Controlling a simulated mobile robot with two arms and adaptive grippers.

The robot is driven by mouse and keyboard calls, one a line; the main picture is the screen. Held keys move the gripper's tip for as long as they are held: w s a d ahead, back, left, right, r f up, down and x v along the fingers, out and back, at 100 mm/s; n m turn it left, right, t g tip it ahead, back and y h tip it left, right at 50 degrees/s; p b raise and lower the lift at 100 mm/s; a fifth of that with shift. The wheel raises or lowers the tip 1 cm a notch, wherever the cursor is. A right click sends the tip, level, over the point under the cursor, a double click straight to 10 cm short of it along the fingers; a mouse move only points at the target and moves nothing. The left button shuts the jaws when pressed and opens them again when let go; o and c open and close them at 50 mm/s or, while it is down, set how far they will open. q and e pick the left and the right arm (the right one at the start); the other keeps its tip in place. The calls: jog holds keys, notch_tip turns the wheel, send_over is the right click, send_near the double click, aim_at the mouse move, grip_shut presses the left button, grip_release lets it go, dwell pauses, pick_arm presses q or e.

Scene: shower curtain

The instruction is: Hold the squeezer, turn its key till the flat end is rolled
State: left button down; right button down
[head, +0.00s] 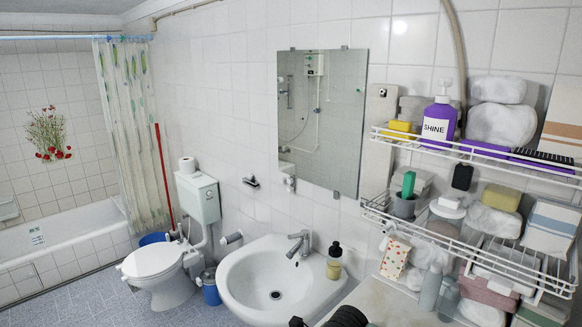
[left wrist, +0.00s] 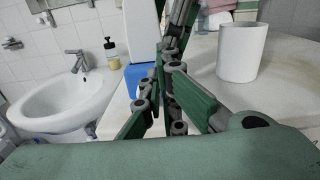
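In the left wrist view, a white upright body with a blue lower part (left wrist: 135,78) stands at the counter's edge, just beyond my left gripper (left wrist: 179,22). It looks like a tube on a blue cap; its top is cut off, and I cannot make out a squeezer or key. My left gripper's green, dark-jointed fingers come close together in front of its right side. Their tips run to the top edge, so I cannot tell whether they touch or grip anything. Dark parts at the head view's bottom edge are too cropped to identify. My right gripper is not in view.
A white cup (left wrist: 242,52) stands on the pale counter to the gripper's right. A loaded wire rack (head: 470,225) juts from the wall at right. The toilet (head: 155,265) is at left.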

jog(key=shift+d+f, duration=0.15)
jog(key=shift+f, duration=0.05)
pick_arm(q)
jog(key=v, duration=0.5)
jog(key=shift+a+f, duration=0.2)
jog(key=shift+a, duration=0.1)
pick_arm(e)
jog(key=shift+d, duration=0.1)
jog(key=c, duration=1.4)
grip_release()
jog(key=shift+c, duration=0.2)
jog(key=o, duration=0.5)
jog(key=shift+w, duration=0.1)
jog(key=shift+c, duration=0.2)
pick_arm(q)
jog(key=shift+w+d, duration=0.1)
jog(key=shift+w, duration=0.05)
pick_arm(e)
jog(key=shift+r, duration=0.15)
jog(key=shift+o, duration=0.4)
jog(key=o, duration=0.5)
